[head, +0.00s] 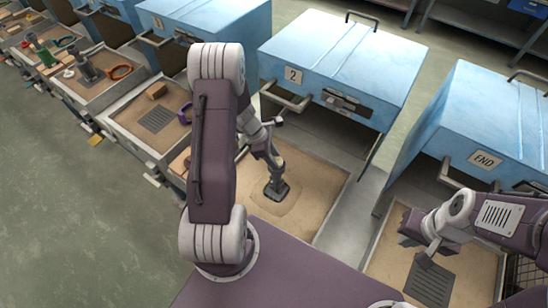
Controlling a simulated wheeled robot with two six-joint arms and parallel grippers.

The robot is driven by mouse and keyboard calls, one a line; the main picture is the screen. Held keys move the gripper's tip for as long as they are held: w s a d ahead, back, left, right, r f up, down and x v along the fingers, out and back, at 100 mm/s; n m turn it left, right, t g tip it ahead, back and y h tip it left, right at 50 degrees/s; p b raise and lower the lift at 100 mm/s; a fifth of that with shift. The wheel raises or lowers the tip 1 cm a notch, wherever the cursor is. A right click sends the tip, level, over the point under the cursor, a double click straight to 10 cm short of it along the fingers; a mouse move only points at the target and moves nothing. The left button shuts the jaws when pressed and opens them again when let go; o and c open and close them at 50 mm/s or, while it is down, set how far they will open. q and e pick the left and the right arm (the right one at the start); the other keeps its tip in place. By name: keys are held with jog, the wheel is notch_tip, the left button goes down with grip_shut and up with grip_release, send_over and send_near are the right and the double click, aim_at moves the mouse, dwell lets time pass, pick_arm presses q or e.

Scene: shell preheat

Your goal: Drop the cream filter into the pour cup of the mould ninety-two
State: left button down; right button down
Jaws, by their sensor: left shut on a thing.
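My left gripper (276,189) points down over the sand bed (318,205) in front of the blue box marked 2 (345,62). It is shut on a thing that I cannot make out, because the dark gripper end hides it. A shallow rounded outline (290,208) shows in the sand around and below it; whether they touch is unclear. I cannot pick out the cream filter. No mark ninety-two is readable, and I cannot tell a pour cup. My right gripper (412,231) is over the sand bed at the right; its jaws are too small to judge.
A blue box marked END (485,135) stands at the right, with a dark grey plate (429,282) in the sand before it. Trays at the left hold a purple ring-like thing (186,112), a tan block (156,91) and an orange loop (121,72). Left floor is clear.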

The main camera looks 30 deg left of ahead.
dwell(0.3)
pick_arm(q)
jog(key=c, duration=0.8)
grip_release()
jog(key=v, duration=0.9)
